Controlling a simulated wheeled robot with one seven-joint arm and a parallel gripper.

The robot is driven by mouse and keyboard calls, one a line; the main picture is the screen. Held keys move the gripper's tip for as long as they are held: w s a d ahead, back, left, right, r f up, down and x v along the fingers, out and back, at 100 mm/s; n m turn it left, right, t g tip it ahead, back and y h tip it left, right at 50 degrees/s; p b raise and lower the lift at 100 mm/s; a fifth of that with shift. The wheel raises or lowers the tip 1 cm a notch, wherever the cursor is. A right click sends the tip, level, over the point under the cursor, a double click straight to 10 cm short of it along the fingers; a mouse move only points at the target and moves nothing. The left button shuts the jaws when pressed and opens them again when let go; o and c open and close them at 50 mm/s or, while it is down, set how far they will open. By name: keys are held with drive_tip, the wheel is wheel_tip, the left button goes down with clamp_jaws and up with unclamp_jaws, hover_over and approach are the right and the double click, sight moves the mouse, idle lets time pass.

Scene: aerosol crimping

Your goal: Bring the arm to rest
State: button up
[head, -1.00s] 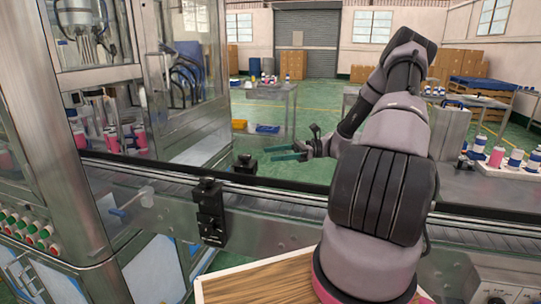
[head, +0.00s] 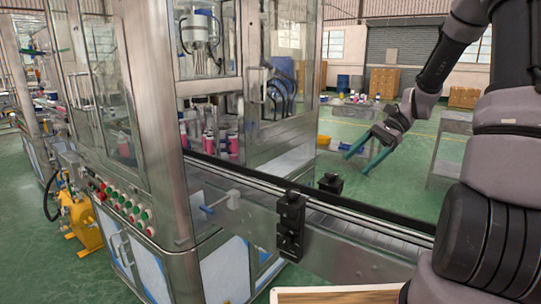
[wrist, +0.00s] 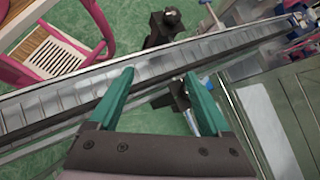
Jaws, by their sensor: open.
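My gripper (head: 365,160) is at the right of the head view, raised above the far side of the conveyor (head: 350,222). Its two green fingers are apart with nothing between them. In the wrist view my gripper (wrist: 160,95) points down, the fingers spread over the conveyor (wrist: 150,85) and a black bracket (wrist: 180,92). My arm rises at the right edge of the head view, bent at the elbow, partly cut off by the frame.
A crimping machine with glass doors (head: 265,90) and a button panel (head: 125,205) stands at the left. Black sensor blocks (head: 291,225) flank the conveyor. Pink and white cans (head: 232,145) stand inside the machine. A wooden board (head: 335,296) lies in front.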

drive_tip(key=s+r+n+t+h, duration=0.7)
drive_tip(key=s+r+t, duration=0.2)
drive_tip(key=s+r, duration=0.7)
wheel_tip(320, 180, up, 3)
drive_tip(key=shift+s+a+f+n, duration=0.1)
drive_tip(key=shift+s+a+n, duration=0.05)
drive_tip(key=shift+a+n, duration=0.25)
idle(1.2)
